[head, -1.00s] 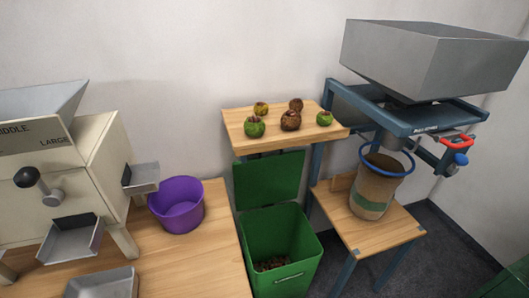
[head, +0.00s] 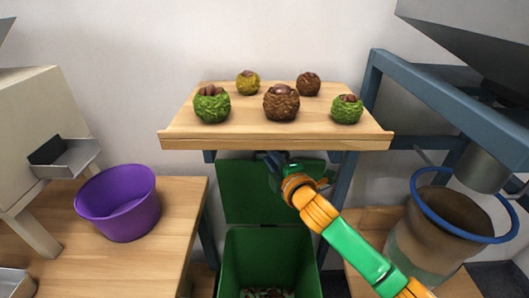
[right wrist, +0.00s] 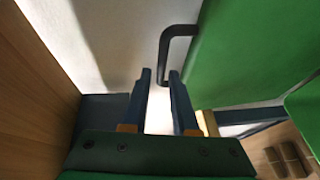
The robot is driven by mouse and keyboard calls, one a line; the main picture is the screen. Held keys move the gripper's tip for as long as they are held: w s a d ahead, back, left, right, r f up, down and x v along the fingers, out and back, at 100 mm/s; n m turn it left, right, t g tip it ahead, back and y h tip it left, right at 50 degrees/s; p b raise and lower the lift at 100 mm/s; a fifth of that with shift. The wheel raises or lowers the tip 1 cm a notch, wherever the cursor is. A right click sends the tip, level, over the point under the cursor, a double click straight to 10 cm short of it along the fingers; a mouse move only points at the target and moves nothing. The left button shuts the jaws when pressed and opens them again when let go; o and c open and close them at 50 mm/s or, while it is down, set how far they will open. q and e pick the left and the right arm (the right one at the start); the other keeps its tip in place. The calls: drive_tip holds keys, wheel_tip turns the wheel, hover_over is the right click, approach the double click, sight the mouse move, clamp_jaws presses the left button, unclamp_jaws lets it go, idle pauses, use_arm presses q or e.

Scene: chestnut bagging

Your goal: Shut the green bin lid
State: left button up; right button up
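The green bin (head: 270,260) stands below the wooden shelf, with dark contents low inside. Its green lid (head: 250,205) is open, standing upright at the back. In the right wrist view the lid (right wrist: 235,50) fills the upper right, with a dark handle (right wrist: 165,55) on its edge. My right gripper (head: 268,160) is in front of the lid's upper part, just under the shelf's front edge. In the right wrist view my right gripper (right wrist: 160,75) is open and empty, its fingertips close to the handle, which is not clamped. My left gripper is out of view.
The wooden shelf (head: 280,142) carries several chestnut burrs close above my right gripper. A purple tub (head: 118,205) stands on the table at left. A brown sack with a blue ring (head: 440,230) stands at right beside a blue frame (head: 440,95).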

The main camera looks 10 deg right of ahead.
drive_tip(key=x, duration=0.3)
drive_tip(key=shift+w+d+f, duration=0.1)
drive_tip(key=shift+d+f, duration=0.05)
drive_tip(key=shift+f, duration=0.05)
drive_tip(key=shift+w, duration=0.25)
clamp_jaws()
idle(1.1)
